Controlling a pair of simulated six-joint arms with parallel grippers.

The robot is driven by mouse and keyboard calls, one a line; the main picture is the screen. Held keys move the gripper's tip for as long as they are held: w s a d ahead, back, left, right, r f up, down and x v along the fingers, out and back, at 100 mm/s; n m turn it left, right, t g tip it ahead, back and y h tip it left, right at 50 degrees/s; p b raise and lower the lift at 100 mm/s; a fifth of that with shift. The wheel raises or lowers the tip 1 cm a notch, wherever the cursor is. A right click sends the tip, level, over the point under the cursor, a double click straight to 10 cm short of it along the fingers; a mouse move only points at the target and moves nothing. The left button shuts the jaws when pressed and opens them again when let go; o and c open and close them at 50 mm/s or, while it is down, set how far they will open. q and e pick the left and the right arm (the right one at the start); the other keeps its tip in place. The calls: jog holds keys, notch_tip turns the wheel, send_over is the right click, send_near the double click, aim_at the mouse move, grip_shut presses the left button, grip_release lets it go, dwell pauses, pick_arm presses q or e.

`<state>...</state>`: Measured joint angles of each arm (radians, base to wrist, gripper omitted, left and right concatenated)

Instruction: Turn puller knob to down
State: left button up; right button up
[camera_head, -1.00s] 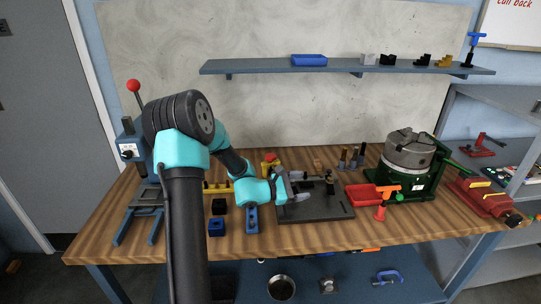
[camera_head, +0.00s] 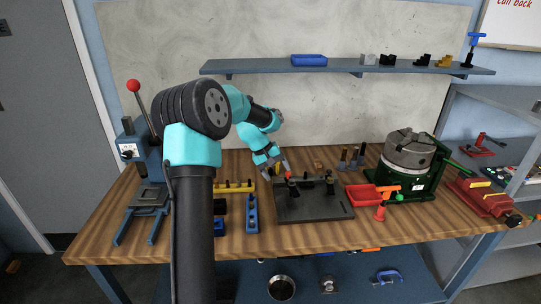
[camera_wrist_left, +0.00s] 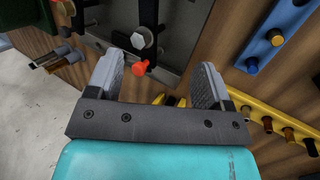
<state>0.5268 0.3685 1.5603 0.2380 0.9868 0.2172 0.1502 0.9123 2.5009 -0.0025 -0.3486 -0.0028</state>
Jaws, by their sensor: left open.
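A small orange-red knob (camera_wrist_left: 140,68) shows between my left gripper's fingers in the left wrist view, beside a hex bolt head on a black fixture. It also shows as a red spot (camera_head: 287,174) at the left end of the black fixture on a dark plate (camera_head: 320,207) in the head view. My left gripper (camera_wrist_left: 155,78) is open, its two grey fingers on either side of the knob. I see no contact between them. In the head view my left gripper (camera_head: 278,170) is over the plate's back left corner. My right gripper does not show.
A yellow rack (camera_head: 235,187) and a blue rack (camera_head: 252,216) lie left of the plate. A red bin (camera_head: 362,197) and a chuck (camera_head: 408,152) on a green stand are to the right. A press (camera_head: 140,160) stands at the left end of the bench.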

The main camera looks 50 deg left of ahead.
pick_arm(q)
jog(key=w+a+r+m+y, duration=0.1)
jog(key=w+a+r+y, duration=0.1)
jog(key=a+r, duration=0.3)
jog(key=w+a+r+m+y, duration=0.2)
jog(key=a+r+y, duration=0.3)
jog(key=r, duration=0.2)
jog(key=shift+w+a+r, duration=0.2)
jog(key=shift+w, duration=0.2)
jog(key=shift+f, duration=0.15)
jog(key=x, duration=1.7)
jog(key=shift+w+a, duration=0.15)
jog(key=shift+c, duration=0.3)
jog(key=c, duration=0.9)
jog(key=shift+o, duration=0.2)
